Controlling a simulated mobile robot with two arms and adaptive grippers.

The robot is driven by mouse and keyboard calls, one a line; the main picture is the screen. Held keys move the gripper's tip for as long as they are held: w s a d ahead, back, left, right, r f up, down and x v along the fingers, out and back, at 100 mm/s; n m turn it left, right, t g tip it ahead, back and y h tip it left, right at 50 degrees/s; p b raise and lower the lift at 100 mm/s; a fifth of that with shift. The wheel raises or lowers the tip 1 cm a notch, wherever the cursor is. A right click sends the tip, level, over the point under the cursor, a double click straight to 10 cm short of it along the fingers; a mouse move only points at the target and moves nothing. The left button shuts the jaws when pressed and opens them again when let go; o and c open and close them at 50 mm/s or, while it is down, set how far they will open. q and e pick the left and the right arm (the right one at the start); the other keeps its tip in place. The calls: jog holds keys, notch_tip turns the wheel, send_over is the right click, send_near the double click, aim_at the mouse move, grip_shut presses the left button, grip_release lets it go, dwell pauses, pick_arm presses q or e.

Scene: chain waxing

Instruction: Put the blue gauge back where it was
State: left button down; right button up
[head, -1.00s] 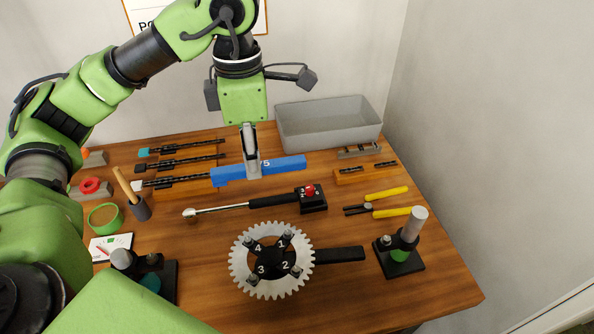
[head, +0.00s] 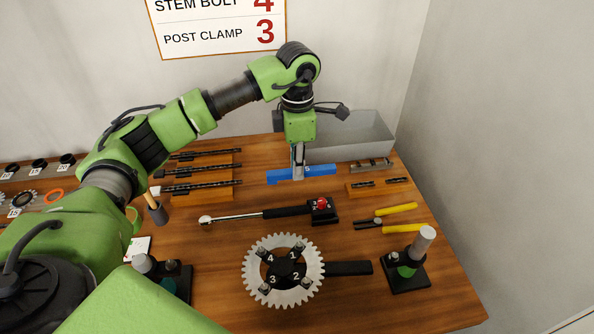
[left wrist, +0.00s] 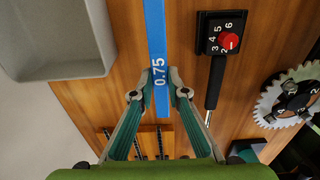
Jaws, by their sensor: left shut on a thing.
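The blue gauge (head: 322,171) is a long flat bar, level, in front of the grey bin and to the right of the rack of dark rods. In the left wrist view the gauge (left wrist: 155,30) reads 0.75 and runs up out of the picture. My left gripper (head: 298,172) points down and is shut on it. The left gripper's fingertips also show in the left wrist view (left wrist: 159,87), one on each side near the printed end. I cannot tell whether the gauge touches the table. My right gripper is not in view.
The grey bin (head: 350,150) stands close behind the gauge. The wooden rack (head: 205,197) with dark rods lies left. The torque wrench (head: 265,213) lies in front, then the toothed chainring (head: 253,275). Yellow-handled pliers (head: 398,209) and a small wooden block (head: 360,190) are right.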

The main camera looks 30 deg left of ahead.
pick_arm(q)
notch_tip(320, 180, down, 2)
jog(key=shift+s+f+p, duration=0.1)
jog(key=shift+f+p, duration=0.05)
jog(key=shift+p, duration=0.35)
jog(key=shift+f, duration=0.2)
jog(key=shift+f, duration=0.1)
jog(key=shift+f+b, duration=0.15)
jog(key=shift+b, duration=0.15)
jog(key=c, duration=2)
grip_release()
